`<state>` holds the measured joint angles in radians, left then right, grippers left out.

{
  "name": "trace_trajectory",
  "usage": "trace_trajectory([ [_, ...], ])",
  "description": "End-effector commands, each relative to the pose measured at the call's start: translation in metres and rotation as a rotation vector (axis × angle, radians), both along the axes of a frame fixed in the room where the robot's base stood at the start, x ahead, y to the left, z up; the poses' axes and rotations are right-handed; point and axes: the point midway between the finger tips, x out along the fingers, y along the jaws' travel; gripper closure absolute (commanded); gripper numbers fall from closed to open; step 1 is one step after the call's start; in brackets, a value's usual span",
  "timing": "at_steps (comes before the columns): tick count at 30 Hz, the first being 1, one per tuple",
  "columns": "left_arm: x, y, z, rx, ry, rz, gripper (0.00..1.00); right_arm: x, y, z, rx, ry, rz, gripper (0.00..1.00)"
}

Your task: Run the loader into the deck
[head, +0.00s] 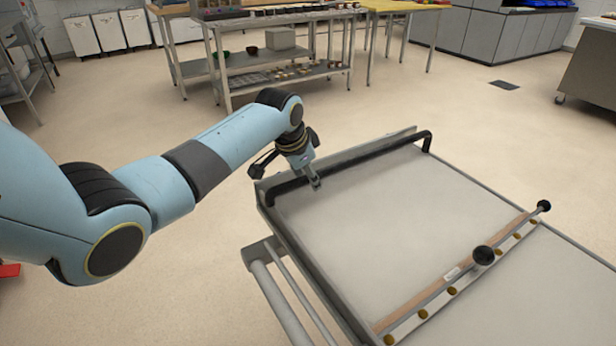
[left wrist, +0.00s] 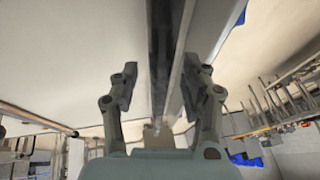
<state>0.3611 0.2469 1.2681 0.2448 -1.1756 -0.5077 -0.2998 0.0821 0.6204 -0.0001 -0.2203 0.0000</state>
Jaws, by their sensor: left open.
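The loader (head: 350,225) is a wide, flat, pale bed in a grey metal frame, at the lower right of the head view. A black handle bar (head: 375,154) runs along its far edge. My left gripper (head: 314,182) reaches down over this bar from the left. In the left wrist view its two fingers (left wrist: 161,90) are spread apart, with the dark bar (left wrist: 161,45) running between them. I cannot tell whether either finger touches it. No deck opening can be made out. My right gripper is in neither view.
A wood-and-metal crossbar (head: 440,287) with black knobs and brass studs lies across the loader. A steel shelf table (head: 285,83) stands behind, with a yellow-topped table (head: 405,6) beside it. Grey cabinets (head: 490,35) line the back right. Open floor (head: 460,125) surrounds the loader's far side.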

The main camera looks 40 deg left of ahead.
Motion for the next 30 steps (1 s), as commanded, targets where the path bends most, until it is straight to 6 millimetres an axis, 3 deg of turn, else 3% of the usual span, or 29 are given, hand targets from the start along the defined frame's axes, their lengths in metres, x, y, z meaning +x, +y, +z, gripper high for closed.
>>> trace_trajectory([
  [7, 0.0003, 0.0000, -0.0003, 0.000, 0.000, 0.000, 0.54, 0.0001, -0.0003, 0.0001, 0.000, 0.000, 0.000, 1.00],
  [18, 0.0000, 0.0000, -0.0003, 0.000, 0.001, 0.000, 1.00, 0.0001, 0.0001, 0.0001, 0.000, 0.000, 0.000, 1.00],
  [30, -0.0005, -0.0010, -0.0002, -0.001, 0.001, 0.001, 1.00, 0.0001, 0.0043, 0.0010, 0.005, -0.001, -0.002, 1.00],
])
